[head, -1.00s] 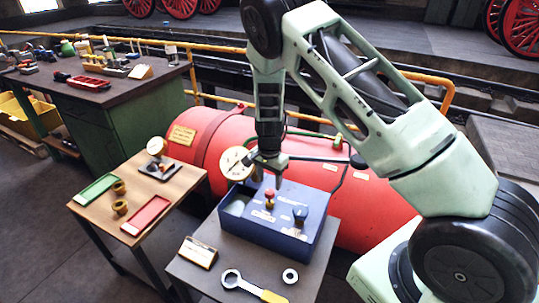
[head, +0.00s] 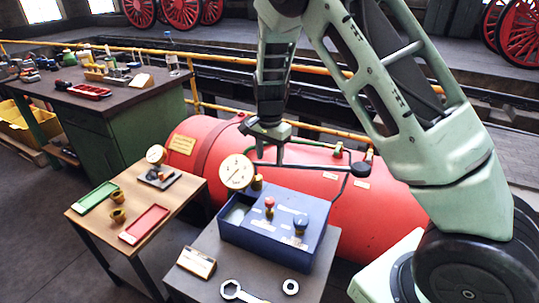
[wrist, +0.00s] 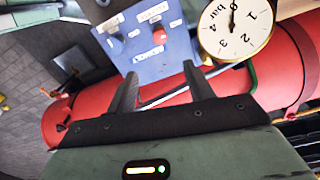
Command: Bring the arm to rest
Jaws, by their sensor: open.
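My gripper (head: 268,158) hangs in the air over the red tank (head: 330,195), behind and above the blue box. In the wrist view its two fingers (wrist: 160,92) stand apart with nothing between them. The blue box (head: 262,235) on the dark stand carries a red knob (head: 269,203) and a dark blue knob (head: 300,223). The box also shows in the wrist view (wrist: 150,65). A round white gauge (head: 236,171) stands at the box's back left corner, and its dial fills the upper right of the wrist view (wrist: 236,28).
A wooden table (head: 160,195) at left holds a green tray (head: 95,197), a red tray (head: 145,223) and brass fittings (head: 117,215). A wrench (head: 240,291) and a ring (head: 290,287) lie on the dark stand. A yellow railing (head: 220,60) runs behind the tank.

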